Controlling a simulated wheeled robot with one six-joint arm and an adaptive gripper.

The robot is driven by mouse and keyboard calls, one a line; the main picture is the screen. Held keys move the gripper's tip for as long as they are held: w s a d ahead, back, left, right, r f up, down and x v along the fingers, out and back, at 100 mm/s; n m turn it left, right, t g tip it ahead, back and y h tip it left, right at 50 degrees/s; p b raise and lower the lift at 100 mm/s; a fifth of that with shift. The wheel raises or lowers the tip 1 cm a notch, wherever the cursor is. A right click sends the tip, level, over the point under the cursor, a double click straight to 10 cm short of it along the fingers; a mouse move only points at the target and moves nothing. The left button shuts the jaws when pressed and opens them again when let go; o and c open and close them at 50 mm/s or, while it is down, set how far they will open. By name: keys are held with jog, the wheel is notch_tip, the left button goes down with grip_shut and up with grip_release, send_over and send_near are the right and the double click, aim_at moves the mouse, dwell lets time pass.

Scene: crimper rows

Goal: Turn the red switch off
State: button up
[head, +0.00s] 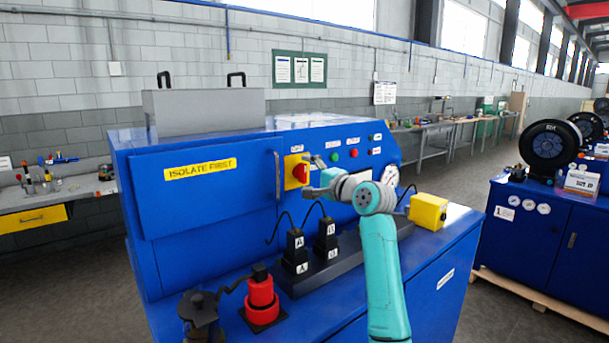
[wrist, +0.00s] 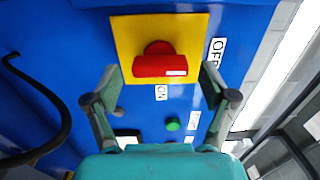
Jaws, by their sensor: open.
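The red switch (head: 301,172) is a red rotary handle on a yellow square plate (head: 291,181), on the upright blue face of the machine. In the wrist view the red handle (wrist: 160,65) lies across the picture, with a small white mark at its right end. An ON label (wrist: 161,93) is below the plate and an OFF label (wrist: 216,52) is to its right. My gripper (head: 312,176) is at the switch in the head view. In the wrist view its two open fingers (wrist: 160,78) stand either side of the handle, with gaps showing; contact is not visible.
Black plugs (head: 296,250), a red plug (head: 261,293) and a yellow box (head: 428,211) stand on the ledge below. A blue door (head: 205,205) labelled ISOLATE FIRST is to the left.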

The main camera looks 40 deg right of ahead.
jog(key=s, duration=1)
jog(key=shift+d, duration=0.1)
jog(key=shift+d, duration=0.15)
